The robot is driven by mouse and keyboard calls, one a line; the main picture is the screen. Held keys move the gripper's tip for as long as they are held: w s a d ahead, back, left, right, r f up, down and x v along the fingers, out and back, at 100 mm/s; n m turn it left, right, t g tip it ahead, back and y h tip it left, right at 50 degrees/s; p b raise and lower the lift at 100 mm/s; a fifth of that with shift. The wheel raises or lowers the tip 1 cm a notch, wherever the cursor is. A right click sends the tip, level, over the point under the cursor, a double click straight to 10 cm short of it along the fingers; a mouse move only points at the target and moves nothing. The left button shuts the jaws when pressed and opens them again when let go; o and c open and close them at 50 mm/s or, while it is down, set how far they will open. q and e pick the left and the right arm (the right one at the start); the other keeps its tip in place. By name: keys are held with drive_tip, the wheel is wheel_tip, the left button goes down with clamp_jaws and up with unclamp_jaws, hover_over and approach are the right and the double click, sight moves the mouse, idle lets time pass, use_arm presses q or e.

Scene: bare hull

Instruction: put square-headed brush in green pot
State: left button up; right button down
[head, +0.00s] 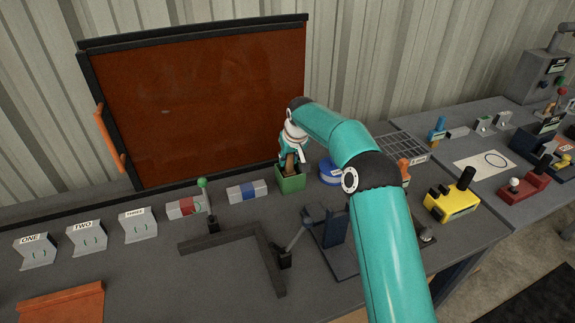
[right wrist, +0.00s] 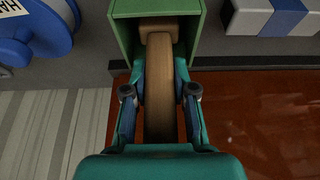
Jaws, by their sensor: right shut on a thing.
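The green pot (head: 291,184) stands on the bench in front of the orange-brown panel. My right gripper (head: 289,160) is right above it, shut on the brush (head: 290,165), whose wooden part shows between the fingers. In the right wrist view, my right gripper (right wrist: 159,92) has its fingers on both sides of the brush's tan handle (right wrist: 159,115). The brush's square end (right wrist: 160,30) lies between the walls of the green pot (right wrist: 122,38). I cannot tell if it touches the bottom. My left gripper is not in view.
A blue round spool (head: 330,172) stands close right of the pot, and a blue-and-grey block (head: 247,191) to its left. A dark L-shaped bar (head: 262,255) lies in front. A yellow box (head: 452,203) stands at the right. The panel (head: 200,105) rises behind.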

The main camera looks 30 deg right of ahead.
drive_tip(key=shift+s+r, duration=0.1)
drive_tip(key=c, duration=0.9)
unclamp_jaws()
drive_tip(key=shift+c, duration=0.2)
drive_tip(key=shift+r, duration=0.2)
drive_tip(key=b+v, duration=0.1)
drive_tip(key=v, duration=1)
drive_tip(key=shift+r, duration=0.25)
drive_tip(key=shift+s+a, duration=0.15)
